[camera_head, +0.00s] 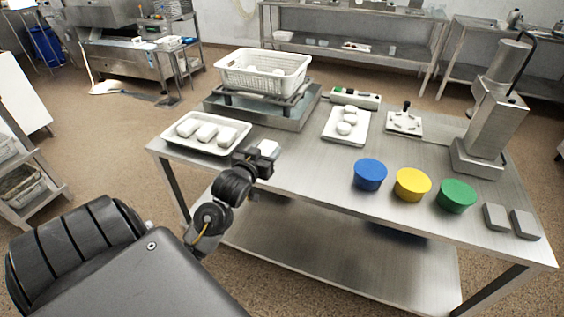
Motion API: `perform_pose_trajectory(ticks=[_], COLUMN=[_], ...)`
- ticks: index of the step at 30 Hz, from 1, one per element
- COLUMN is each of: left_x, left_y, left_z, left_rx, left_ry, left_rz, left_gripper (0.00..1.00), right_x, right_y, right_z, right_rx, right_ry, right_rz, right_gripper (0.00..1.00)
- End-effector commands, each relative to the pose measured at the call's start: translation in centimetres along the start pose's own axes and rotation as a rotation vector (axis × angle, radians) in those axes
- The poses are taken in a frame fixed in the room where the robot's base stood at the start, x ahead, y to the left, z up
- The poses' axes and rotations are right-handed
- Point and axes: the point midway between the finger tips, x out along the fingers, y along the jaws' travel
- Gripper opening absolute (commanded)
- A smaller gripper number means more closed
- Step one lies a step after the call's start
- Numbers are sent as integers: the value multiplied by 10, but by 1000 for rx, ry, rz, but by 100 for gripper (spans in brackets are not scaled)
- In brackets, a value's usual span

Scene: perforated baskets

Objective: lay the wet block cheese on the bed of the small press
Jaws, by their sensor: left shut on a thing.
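My left gripper (262,157) is over the left front part of the steel table, shut on a white cheese block (268,147). Part of the block is hidden behind the dark fingers. I cannot tell whether it touches the table. The grey metal press (491,118) stands at the right end of the table, with an upright body, a dark lever and a broad low base (476,158). It is far to the right of the gripper. My right gripper is not in view.
A white tray (184,143) with several white blocks is left of the gripper. A perforated white basket (262,82) stands on a rack behind. Blue (370,173), yellow (412,183) and green (457,194) round pieces line the front right. The table's middle (310,165) is clear.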

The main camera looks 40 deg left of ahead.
Motion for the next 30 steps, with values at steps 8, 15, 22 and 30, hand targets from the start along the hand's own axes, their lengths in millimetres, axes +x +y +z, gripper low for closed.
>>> perform_pose_trajectory(ticks=[8, 15, 22, 30], left_x=[65, 87, 94, 99], left_y=[6, 7, 8, 8], left_z=[36, 54, 62, 91], left_rx=[-1, 1, 1, 0], left_ry=[-2, 2, 0, 1], left_rz=[0, 0, 0, 1], left_gripper=[22, 22, 22, 22], right_x=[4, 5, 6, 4], right_y=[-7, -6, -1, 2], right_z=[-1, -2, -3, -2], right_rx=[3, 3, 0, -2], right_ry=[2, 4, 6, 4], right_rz=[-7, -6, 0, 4], right_gripper=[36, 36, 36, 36])
